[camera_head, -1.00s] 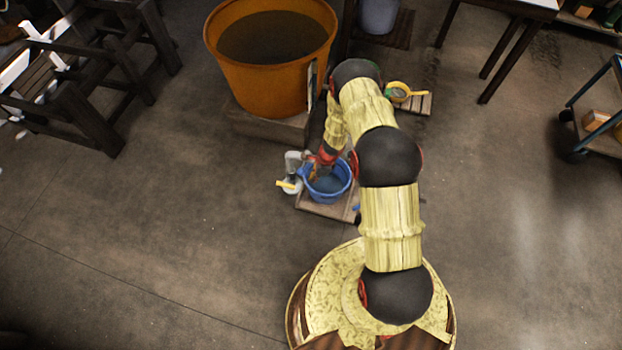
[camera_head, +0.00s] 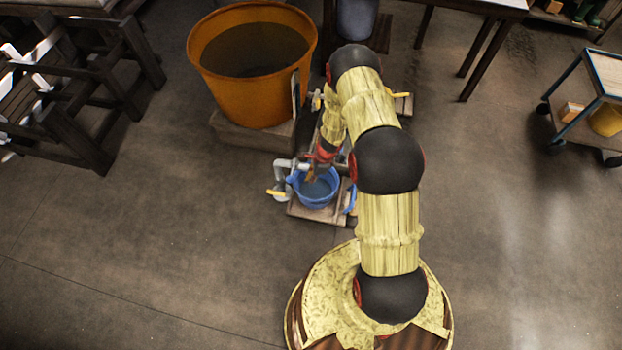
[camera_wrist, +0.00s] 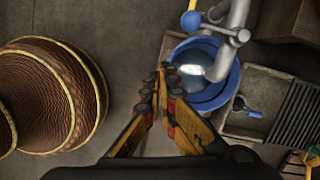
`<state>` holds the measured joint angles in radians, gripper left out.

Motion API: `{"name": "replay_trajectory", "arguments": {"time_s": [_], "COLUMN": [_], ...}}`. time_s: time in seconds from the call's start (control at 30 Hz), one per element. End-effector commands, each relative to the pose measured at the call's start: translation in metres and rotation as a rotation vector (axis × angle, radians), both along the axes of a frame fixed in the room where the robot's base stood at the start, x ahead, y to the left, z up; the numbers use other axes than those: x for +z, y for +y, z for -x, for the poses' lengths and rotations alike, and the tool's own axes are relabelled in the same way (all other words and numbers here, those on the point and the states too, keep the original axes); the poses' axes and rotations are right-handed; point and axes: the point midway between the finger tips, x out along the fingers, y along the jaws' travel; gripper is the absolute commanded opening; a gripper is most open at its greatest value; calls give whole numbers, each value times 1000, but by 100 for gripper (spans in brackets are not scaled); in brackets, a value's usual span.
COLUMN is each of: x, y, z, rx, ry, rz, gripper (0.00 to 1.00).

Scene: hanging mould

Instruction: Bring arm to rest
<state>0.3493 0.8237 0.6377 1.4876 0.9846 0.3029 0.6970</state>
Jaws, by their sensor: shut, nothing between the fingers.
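My gripper (camera_wrist: 162,72) is shut with nothing between its fingertips in the wrist view. In the head view my gripper (camera_head: 311,177) hangs below my bent arm, over or close to a blue bucket (camera_head: 318,200); the exact height cannot be told. The same blue bucket shows in the wrist view (camera_wrist: 222,101), just beyond and to the right of the fingertips, with a grey pipe above it. My forearm hides part of the area behind the bucket.
A large orange tub (camera_head: 255,105) stands on a block behind the bucket. A grey pipe with a yellow handle (camera_head: 277,192) is beside the bucket. A wheeled cart (camera_head: 600,90) is at the right, a dark wooden bench (camera_head: 75,130) at the left. Open floor lies left and right.

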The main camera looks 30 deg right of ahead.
Motion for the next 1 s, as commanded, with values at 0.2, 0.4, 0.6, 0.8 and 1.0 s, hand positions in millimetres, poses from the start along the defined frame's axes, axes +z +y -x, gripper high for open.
{"name": "replay_trajectory", "arguments": {"time_s": [0.2, 0.4, 0.6, 0.8, 1.0], "x": [0, 0, 3, 60, 134], "y": [0, 2, 32, 53, 62], "z": [0, 0, 44, 77, 86], "rx": [0, 36, 283, 592, 842], "ry": [0, -6, 25, 18, -26], "rz": [0, -4, -86, -160, -171], "gripper": [0, 0, 0, 0, 0]}}
